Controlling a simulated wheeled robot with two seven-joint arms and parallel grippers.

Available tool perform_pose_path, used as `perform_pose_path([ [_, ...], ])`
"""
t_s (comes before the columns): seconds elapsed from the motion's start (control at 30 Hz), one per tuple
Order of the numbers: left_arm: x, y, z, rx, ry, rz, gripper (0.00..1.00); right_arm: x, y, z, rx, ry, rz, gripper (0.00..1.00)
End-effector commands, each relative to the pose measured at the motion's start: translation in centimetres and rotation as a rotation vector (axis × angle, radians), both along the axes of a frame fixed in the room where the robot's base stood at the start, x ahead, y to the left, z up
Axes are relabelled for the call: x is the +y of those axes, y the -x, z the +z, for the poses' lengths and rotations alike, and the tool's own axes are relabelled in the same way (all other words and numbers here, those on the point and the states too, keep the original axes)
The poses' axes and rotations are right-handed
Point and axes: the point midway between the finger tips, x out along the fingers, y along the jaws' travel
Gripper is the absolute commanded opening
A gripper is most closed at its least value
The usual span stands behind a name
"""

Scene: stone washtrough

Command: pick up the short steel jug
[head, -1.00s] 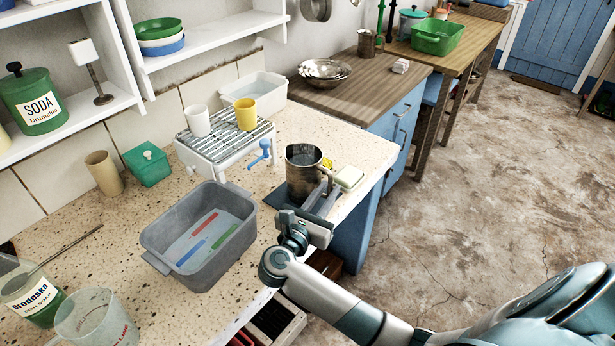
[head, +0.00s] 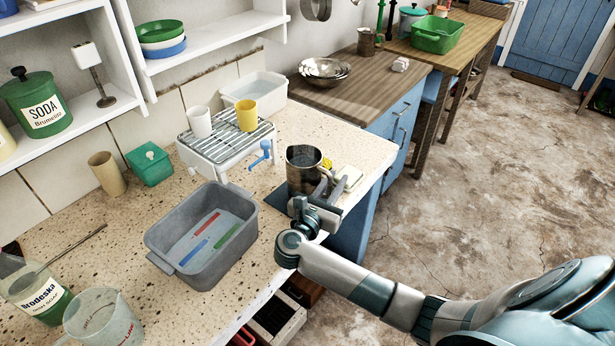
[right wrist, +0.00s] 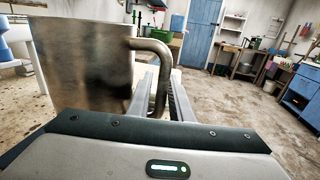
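A short steel jug (head: 303,168) stands upright on a dark mat (head: 278,199) near the counter's right edge. Its body fills the left of the right wrist view (right wrist: 82,65), with its curved handle (right wrist: 163,62) on the right side. My right gripper (head: 328,186) is at the handle side of the jug. In the right wrist view its two fingers (right wrist: 162,98) are apart, with the lower part of the handle between them. I cannot tell whether either finger touches the handle. My left gripper is not in view.
A pale sponge-like block (head: 348,178) lies right behind the gripper. A grey basin (head: 160,238) stands to the left, and a rack (head: 225,148) with two cups behind. Another steel jug (head: 366,42) stands on the far wooden counter. Open floor lies to the right.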

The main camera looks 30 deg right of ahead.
Motion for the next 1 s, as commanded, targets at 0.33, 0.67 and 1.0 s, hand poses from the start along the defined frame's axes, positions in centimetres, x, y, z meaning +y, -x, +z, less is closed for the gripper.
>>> perform_pose_path([
  [0.33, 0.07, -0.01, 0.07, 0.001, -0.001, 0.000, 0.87, -0.08, -0.06, -0.05, 0.000, 0.000, 0.000, 0.19],
  [0.67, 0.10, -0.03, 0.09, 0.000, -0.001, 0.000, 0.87, -0.08, -0.04, -0.05, 0.000, 0.000, 0.000, 0.00],
  [1.0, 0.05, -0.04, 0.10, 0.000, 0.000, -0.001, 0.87, -0.07, -0.04, -0.05, 0.000, 0.000, 0.000, 0.00],
])
